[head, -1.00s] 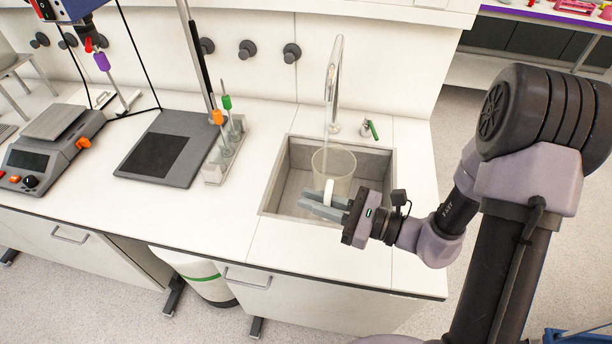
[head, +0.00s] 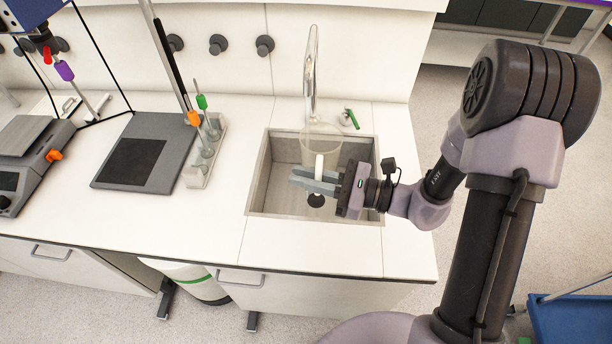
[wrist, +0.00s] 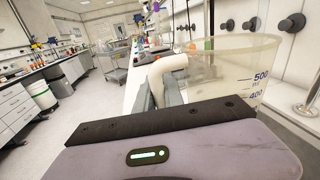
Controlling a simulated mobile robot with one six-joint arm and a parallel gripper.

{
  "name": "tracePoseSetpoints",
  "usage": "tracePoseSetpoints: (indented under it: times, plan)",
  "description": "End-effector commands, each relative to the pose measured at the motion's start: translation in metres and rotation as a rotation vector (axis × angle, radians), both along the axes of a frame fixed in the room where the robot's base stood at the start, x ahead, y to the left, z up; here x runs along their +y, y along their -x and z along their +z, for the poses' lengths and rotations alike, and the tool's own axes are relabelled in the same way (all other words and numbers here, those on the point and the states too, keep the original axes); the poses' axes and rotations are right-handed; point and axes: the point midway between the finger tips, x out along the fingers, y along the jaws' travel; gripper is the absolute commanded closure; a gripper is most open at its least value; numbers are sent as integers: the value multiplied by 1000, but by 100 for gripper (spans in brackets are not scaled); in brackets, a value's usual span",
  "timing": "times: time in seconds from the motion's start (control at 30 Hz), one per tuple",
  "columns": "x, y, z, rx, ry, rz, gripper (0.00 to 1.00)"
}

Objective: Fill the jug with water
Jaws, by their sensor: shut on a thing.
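The jug (head: 328,137) is a clear, slightly yellowish vessel with a white handle (head: 319,166). My gripper (head: 314,181) is shut on the handle and holds the jug upright over the back of the sink (head: 256,185). The jug is just below and in front of the tall curved faucet (head: 311,68). In the wrist view the jug (wrist: 222,72) shows blue marks of 500 and 400, and its handle (wrist: 165,66) is between my fingers. I cannot tell the water level in it. The green tap lever (head: 351,118) is right of the faucet.
The dark drain (head: 316,200) shows in the sink floor. A rack of tubes (head: 203,160) with orange and green caps stands left of the sink. A grey stand base (head: 150,150) is farther left. The counter in front of the sink (head: 310,245) is clear.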

Motion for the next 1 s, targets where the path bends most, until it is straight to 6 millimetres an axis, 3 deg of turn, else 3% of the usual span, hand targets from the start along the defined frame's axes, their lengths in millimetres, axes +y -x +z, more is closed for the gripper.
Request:
tracePoseSetpoints:
  times: [0.17,0.5,0.6,1.0]
  plan:
    - [2,-4,0,-1,0,1,100]
    - [27,-72,0,-3,0,2,100]
    - [32,-85,0,-1,0,0,100]
    - [33,-88,0,0,0,-1,100]
